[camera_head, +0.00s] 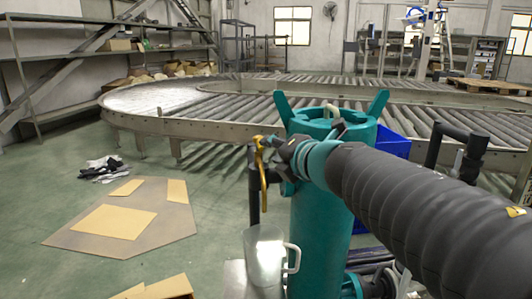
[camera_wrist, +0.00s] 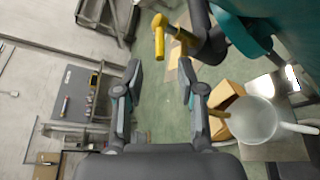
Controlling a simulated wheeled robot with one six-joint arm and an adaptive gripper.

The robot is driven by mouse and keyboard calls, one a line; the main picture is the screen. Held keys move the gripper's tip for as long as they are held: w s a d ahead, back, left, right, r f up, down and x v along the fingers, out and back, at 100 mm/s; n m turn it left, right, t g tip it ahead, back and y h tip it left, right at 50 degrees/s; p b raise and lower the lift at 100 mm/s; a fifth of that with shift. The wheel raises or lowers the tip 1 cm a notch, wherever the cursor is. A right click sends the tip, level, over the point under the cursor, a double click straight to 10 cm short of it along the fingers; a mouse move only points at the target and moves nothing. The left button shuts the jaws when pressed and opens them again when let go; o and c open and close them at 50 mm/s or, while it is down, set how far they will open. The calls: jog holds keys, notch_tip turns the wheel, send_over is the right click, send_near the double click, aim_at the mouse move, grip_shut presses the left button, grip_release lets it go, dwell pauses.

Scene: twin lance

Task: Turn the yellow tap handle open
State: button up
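The yellow tap handle (camera_head: 263,168) hangs down at the left of my gripper (camera_head: 277,151) in the head view. In the wrist view the yellow tap handle (camera_wrist: 159,40) is a short bar with a branch to the right, beyond my fingertips and near the top of the picture. My gripper (camera_wrist: 160,74) is open, with a wide gap between its two fingers and nothing held. The yellow bar lines up with the gap. I cannot tell whether a finger touches it. My arm hides part of the tap's mount in the head view.
A clear jug (camera_head: 265,256) with a handle stands below the tap; it also shows in the wrist view (camera_wrist: 254,120). A roller conveyor (camera_head: 190,128) curves behind. Cardboard sheets (camera_head: 113,221) lie on the floor at left. A blue crate (camera_head: 393,146) is behind my arm.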

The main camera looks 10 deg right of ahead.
jog(key=shift+v, duration=2.15)
jog(key=w+d+m+t+h, duration=0.1)
jog(key=d+m+t+h, duration=0.1)
jog(key=d+m+h, duration=0.55)
jog(key=s+d+f+m+g+h, duration=0.3)
jog(key=s+d+f+m+g, duration=0.3)
jog(key=f+m, duration=0.5)
jog(key=s+a+f+m+g+y, duration=0.2)
jog(key=s+a+f+m, duration=0.2)
jog(key=s, duration=0.3)
jog(key=s+a+f+m+g+y, duration=0.3)
jog(key=s+a+f+m, duration=0.1)
jog(key=s+f+m, duration=0.2)
jog(key=shift+s+f, duration=0.6)
jog(key=shift+s, duration=0.3)
